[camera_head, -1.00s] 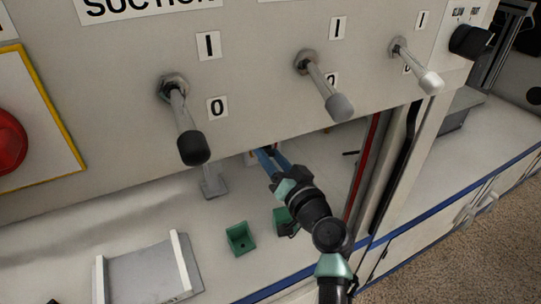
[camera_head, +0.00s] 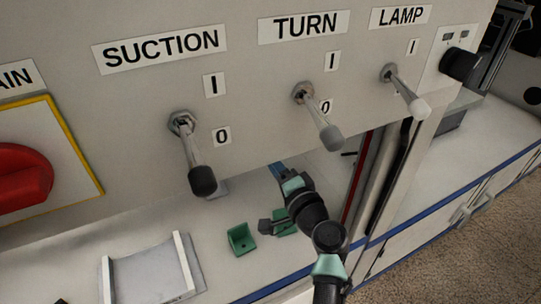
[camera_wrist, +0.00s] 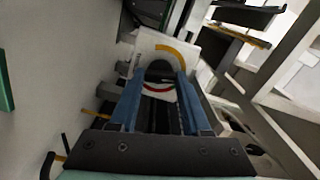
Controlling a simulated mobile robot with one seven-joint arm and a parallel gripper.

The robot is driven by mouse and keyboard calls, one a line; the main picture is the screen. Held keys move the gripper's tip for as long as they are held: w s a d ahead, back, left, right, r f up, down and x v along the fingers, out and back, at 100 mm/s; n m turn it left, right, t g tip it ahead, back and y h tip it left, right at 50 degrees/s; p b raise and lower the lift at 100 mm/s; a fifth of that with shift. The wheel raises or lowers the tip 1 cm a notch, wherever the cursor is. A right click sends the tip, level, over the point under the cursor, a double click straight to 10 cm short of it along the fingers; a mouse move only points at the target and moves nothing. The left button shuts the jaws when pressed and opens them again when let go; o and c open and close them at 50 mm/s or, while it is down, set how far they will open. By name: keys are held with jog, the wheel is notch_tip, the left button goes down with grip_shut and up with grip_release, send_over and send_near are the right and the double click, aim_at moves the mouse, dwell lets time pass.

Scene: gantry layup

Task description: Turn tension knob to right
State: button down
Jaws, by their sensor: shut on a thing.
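The tension knob (camera_wrist: 160,69) shows in the wrist view as a dark rounded shape in front of a white plate (camera_wrist: 178,47) with a yellow arc above and a red arc below. My gripper (camera_wrist: 160,83) has its two blue fingers on either side of the knob, shut on it. The fingers partly cover the knob, so its pointing direction is hard to tell. In the head view my gripper (camera_head: 277,168) reaches under the lower edge of the switch panel, which hides the fingertips and the knob.
The switch panel (camera_head: 130,130) overhangs the bench, with SUCTION (camera_head: 197,160), TURN (camera_head: 318,118) and LAMP (camera_head: 406,92) levers sticking out above my arm. A red main switch (camera_head: 22,177) is at left. Green blocks (camera_head: 241,239) and a grey tray (camera_head: 148,272) lie on the bench.

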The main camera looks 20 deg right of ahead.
jog(key=shift+m+p, duration=0.85)
jog(key=shift+m, duration=1.45)
jog(key=shift+f, duration=0.1)
jog(key=shift+c, duration=1.8)
grip_release()
jog(key=s+d+p, duration=0.2)
jog(key=s, duration=1)
jog(key=shift+s+d+p, duration=0.25)
jog(key=shift+s+p, duration=0.05)
jog(key=shift+s, duration=0.1)
